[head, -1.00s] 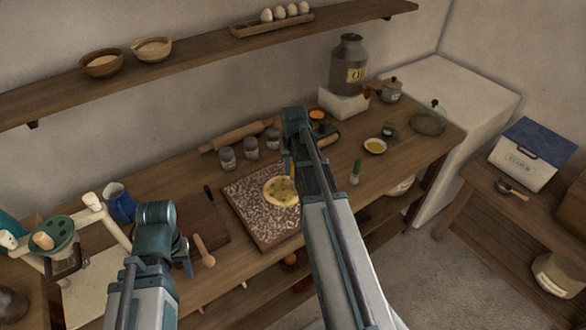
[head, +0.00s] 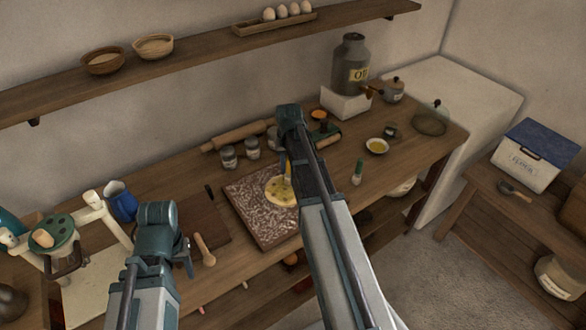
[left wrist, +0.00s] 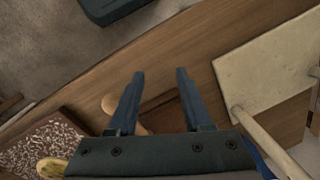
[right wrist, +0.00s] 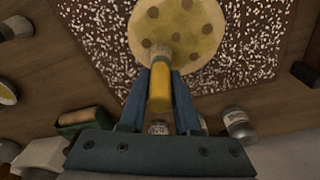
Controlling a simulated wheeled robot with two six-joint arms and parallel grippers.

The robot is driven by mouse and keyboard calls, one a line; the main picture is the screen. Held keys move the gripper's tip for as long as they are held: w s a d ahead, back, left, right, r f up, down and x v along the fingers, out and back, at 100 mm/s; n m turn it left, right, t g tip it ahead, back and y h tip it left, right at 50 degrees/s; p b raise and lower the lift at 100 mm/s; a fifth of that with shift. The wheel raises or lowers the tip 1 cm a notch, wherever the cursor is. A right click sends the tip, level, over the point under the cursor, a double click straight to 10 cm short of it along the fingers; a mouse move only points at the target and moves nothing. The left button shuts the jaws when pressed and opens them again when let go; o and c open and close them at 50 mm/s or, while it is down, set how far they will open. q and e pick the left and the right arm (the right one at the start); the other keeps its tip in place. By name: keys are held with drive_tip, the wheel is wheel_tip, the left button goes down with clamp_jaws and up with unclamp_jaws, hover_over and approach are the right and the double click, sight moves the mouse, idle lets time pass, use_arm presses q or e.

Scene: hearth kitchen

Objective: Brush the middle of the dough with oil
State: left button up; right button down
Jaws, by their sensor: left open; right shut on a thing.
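The dough (head: 277,194) is a round, pale yellow disc with dark spots, lying on a flour-speckled board (head: 252,220). It also shows at the top of the right wrist view (right wrist: 200,28). My right gripper (right wrist: 160,72) is shut on a brush with a yellow handle (right wrist: 158,92). The brush end points at the dough's near part; I cannot tell if it touches. In the head view the brush (head: 287,172) is partly hidden by my right arm. A small bowl of yellow oil (head: 377,146) stands to the right.
A large oil can (head: 351,66) sits on a white block. A blue mug (head: 121,201) stands at the left.

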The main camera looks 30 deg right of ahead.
drive_tip(key=shift+w+a, duration=0.1)
drive_tip(key=shift+w, duration=0.25)
drive_tip(key=shift+s, duration=0.1)
drive_tip(key=shift+s+d+f, duration=0.1)
drive_tip(key=shift+s+d, duration=0.15)
drive_tip(key=shift+s, duration=0.5)
drive_tip(key=shift+s+d, duration=0.25)
drive_tip(key=shift+s, duration=0.5)
drive_tip(key=shift+w+a, duration=0.25)
drive_tip(key=shift+w, duration=0.55)
drive_tip(key=shift+w+a, duration=0.25)
drive_tip(key=shift+w, duration=0.55)
